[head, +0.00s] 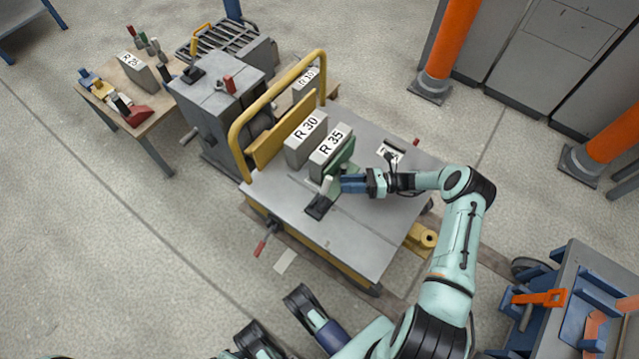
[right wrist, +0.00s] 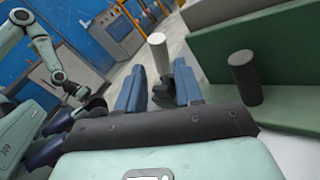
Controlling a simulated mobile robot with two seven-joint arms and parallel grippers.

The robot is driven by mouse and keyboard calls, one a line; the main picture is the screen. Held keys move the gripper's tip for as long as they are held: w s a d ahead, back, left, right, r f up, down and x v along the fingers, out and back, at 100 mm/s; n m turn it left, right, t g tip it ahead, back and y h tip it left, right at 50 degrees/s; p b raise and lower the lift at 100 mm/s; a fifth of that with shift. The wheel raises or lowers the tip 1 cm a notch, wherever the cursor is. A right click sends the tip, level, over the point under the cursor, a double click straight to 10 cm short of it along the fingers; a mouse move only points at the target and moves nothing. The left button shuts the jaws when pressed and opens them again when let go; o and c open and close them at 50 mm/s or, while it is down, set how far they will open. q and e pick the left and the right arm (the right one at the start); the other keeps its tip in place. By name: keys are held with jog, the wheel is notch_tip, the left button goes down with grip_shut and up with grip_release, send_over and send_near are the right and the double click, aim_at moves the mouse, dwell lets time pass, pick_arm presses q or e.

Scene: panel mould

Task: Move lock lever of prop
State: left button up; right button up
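A pale lever handle (head: 327,184) stands above a black foot (head: 318,207). In the right wrist view the pale handle (right wrist: 159,52) stands upright in line with the gap between my fingers. My right gripper (head: 350,184) is open beside the handle, its blue fingers (right wrist: 160,88) spread with visible space around the handle; I cannot tell if they touch it.
Label blocks R 30 (head: 305,140) and R 35 (head: 328,150) stand close behind the gripper. A yellow rail (head: 240,135) borders the trolley. A dark grey peg (right wrist: 245,78) stands right of my fingers. The trolley's front right top (head: 375,235) is clear.

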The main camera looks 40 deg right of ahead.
aim_at(325, 190)
pick_arm(q)
jog(key=shift+s+f+g+b, duration=0.4)
jog(key=shift+s+f, duration=0.2)
jog(key=shift+s, duration=0.25)
pick_arm(e)
jog(key=x, duration=0.9)
grip_shut()
